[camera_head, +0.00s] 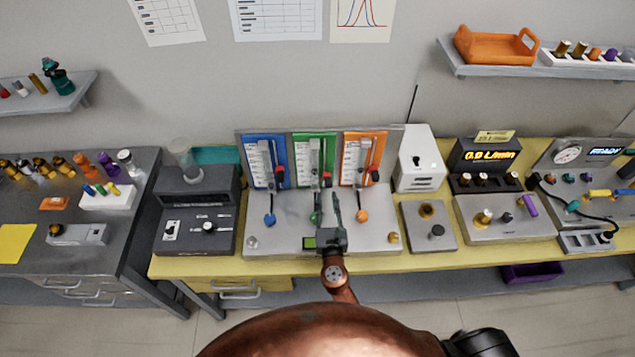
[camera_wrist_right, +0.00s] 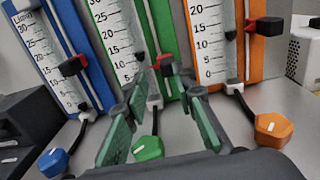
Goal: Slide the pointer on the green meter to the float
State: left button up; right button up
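The green meter (camera_head: 302,148) is the middle one of three upright flow meters; it also shows in the wrist view (camera_wrist_right: 172,25). Its red pointer (camera_head: 327,180) sits low on the vertical rod at the right of the scale, and shows in the wrist view (camera_wrist_right: 163,61). A dark float (camera_wrist_right: 140,56) is low in the clear tube, at about the pointer's height. My right gripper (camera_head: 327,206) is open in front of the green meter; in the wrist view its two green fingers (camera_wrist_right: 166,90) stand apart, just below the pointer. Nothing is between them. My left gripper is not in view.
The blue meter (camera_head: 251,143) stands at the left and the orange meter (camera_head: 375,143) close at the right, each with a red or dark pointer. Blue, green (camera_wrist_right: 148,148) and orange (camera_wrist_right: 272,128) knobs stand in front. A white box (camera_head: 419,160) is further right.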

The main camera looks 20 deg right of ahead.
aim_at(329, 185)
jog(key=x, duration=0.5)
jog(key=d+x, duration=0.1)
jog(key=x, duration=0.2)
jog(key=shift+s, duration=0.1)
jog(key=shift+c, duration=0.4)
grip_shut()
